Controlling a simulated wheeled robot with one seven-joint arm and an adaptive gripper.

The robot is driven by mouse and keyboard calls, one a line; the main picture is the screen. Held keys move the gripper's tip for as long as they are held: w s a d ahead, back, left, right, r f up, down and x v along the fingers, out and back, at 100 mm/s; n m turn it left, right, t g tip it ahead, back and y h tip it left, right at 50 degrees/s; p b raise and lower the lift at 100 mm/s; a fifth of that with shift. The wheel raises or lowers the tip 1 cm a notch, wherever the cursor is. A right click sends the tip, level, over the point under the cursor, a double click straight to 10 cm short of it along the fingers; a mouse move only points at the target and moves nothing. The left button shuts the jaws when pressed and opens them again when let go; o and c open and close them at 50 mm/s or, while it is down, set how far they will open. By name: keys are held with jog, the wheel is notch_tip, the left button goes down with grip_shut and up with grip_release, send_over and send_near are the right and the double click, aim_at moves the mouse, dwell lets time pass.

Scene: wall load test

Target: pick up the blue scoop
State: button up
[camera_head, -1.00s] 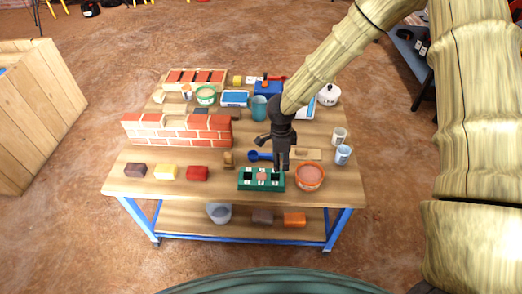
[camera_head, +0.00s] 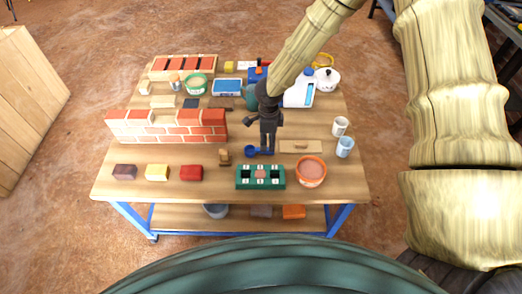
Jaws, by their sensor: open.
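The blue scoop (camera_head: 251,151) lies on the wooden table (camera_head: 330,185), between the brick wall and the green tray. Its bowl end shows at the left; much of its handle is hidden behind my gripper. My gripper (camera_head: 267,151) is open and points down over the handle side of the scoop. The gap between fingertips and scoop is too small to judge, and I cannot tell whether they touch.
A green tray (camera_head: 240,183) and an orange bowl (camera_head: 311,183) stand in front. A wooden float (camera_head: 301,146) lies close at the right. A small brown item (camera_head: 224,157) is to the left, beside the brick wall (camera_head: 165,134). Two cups (camera_head: 345,153) stand at the right edge.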

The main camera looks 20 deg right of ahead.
aim_at(259, 151)
jog(key=shift+a+f+p, duration=0.15)
jog(key=shift+f, duration=1.15)
jog(key=shift+a+f+p, duration=0.1)
jog(key=shift+f+p, duration=0.05)
jog(key=shift+f, duration=1.15)
jog(key=shift+c, duration=0.2)
grip_shut()
